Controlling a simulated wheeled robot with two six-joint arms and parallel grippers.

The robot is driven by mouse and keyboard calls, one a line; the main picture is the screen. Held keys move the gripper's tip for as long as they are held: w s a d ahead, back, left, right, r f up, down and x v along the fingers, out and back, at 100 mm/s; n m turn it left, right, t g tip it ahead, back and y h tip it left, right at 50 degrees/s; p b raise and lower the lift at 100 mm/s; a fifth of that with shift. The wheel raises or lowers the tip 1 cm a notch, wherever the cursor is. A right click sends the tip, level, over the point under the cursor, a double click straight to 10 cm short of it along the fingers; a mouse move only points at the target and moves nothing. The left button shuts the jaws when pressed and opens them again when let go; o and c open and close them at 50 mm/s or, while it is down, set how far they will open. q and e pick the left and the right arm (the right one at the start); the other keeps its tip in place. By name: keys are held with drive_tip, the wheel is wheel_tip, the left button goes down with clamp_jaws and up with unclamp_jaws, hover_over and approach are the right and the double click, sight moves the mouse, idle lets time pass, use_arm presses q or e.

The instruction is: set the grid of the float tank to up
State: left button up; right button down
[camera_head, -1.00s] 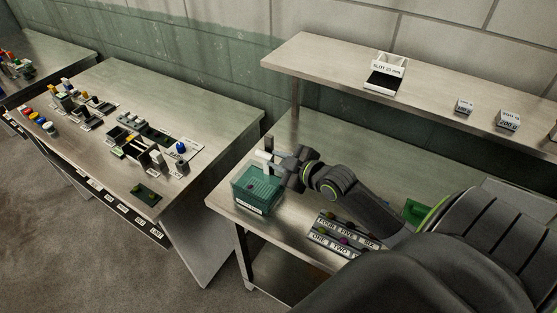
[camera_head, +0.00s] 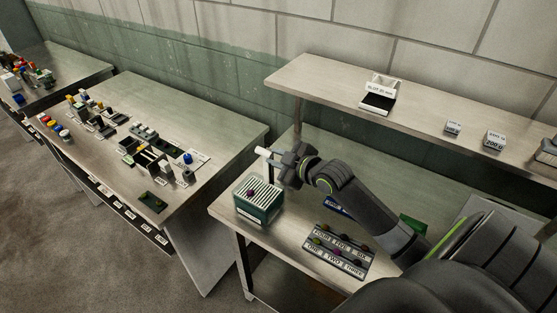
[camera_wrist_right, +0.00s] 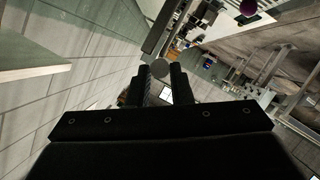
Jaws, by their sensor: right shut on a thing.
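The float tank (camera_head: 258,213) is a green box with a white label, near the left front corner of the nearer table. Its white slatted grid (camera_head: 262,193) shows at the top of the tank, with a small purple ball (camera_head: 250,192) on it. The ball also shows at the top of the right wrist view (camera_wrist_right: 248,7). My right gripper (camera_head: 283,160) is above the tank's back side, shut on a pale bar-shaped handle (camera_head: 263,152). Its round grey end shows between the fingers in the right wrist view (camera_wrist_right: 160,68). My left gripper is out of view.
A rack of labelled slots with coloured balls (camera_head: 338,250) lies right of the tank. A raised shelf (camera_head: 420,115) behind carries a white slot box (camera_head: 381,90) and small weight blocks (camera_head: 494,141). A second table (camera_head: 215,120) with many small parts stands left, across a gap.

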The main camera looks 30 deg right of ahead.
drive_tip(key=shift+w+r, duration=0.1)
drive_tip(key=shift+r, duration=0.1)
drive_tip(key=c, duration=1.8)
unclamp_jaws()
drive_tip(key=o, duration=0.5)
drive_tip(key=shift+s+d, duration=0.1)
drive_tip(key=shift+s, duration=0.35)
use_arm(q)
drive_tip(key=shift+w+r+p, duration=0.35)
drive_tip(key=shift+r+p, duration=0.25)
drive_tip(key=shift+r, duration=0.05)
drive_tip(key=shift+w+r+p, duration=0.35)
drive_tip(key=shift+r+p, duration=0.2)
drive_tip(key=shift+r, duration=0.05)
use_arm(e)
drive_tip(key=v, duration=1.6)
drive_tip(key=shift+s, duration=0.35)
drive_tip(key=shift+d+r, duration=0.1)
drive_tip(key=shift+d, duration=0.05)
